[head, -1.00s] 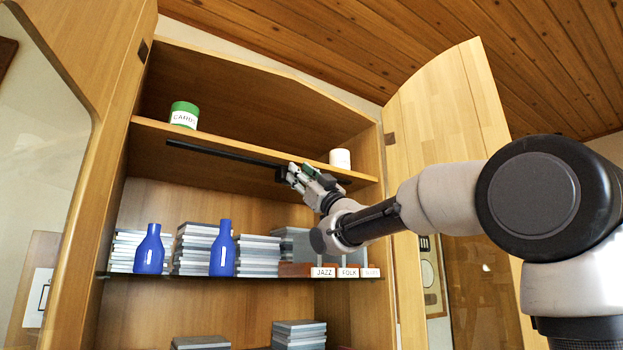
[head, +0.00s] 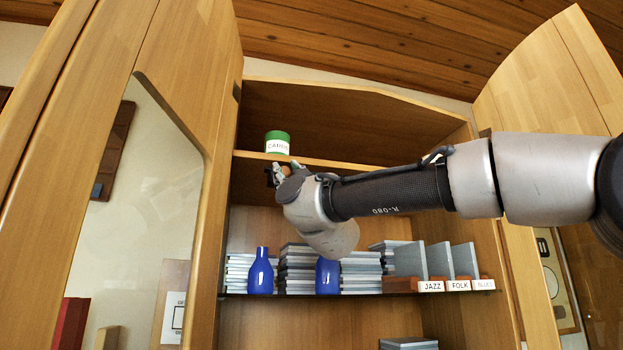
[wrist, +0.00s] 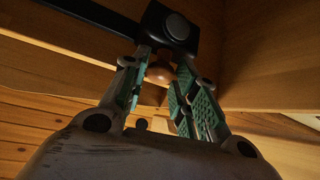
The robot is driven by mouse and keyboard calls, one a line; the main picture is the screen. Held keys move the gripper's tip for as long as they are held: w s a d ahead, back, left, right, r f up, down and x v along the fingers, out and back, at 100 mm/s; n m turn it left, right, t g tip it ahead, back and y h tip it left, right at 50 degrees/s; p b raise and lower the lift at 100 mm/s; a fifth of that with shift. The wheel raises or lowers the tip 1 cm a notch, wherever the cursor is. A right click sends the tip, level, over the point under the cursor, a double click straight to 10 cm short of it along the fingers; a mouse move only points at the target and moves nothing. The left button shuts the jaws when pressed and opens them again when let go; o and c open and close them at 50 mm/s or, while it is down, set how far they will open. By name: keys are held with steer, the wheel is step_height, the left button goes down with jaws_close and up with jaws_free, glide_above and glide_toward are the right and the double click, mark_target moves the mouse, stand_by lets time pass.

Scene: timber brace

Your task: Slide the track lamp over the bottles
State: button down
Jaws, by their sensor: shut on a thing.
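The track lamp, a black block with a round grey disc (wrist: 177,27), sits on a dark track (wrist: 95,14) under the upper shelf. A rounded brownish knob (wrist: 160,72) hangs below it, between my fingers. My gripper (head: 276,173) is shut on the lamp's knob; the fingers also show in the wrist view (wrist: 157,88). In the head view the lamp is mostly hidden by my gripper and arm. Two blue bottles, one left (head: 261,273) and one right (head: 328,277), stand on the shelf below. My gripper is roughly above the left bottle; my wrist covers the right bottle's top.
A green tin (head: 277,142) stands on the upper shelf just above my gripper. Stacks of cases (head: 297,268) and dividers labelled JAZZ (head: 431,286) and FOLK (head: 459,285) fill the lower shelf. An open glazed door (head: 150,200) stands left, another wooden door (head: 560,85) right.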

steer(key=shift+s+a, duration=0.25)
steer(key=shift+a, duration=0.35)
steer(key=c, duration=1.5)
jaws_free()
steer(key=o, duration=0.4)
steer(key=shift+a, duration=0.15)
steer(key=v, duration=1.2)
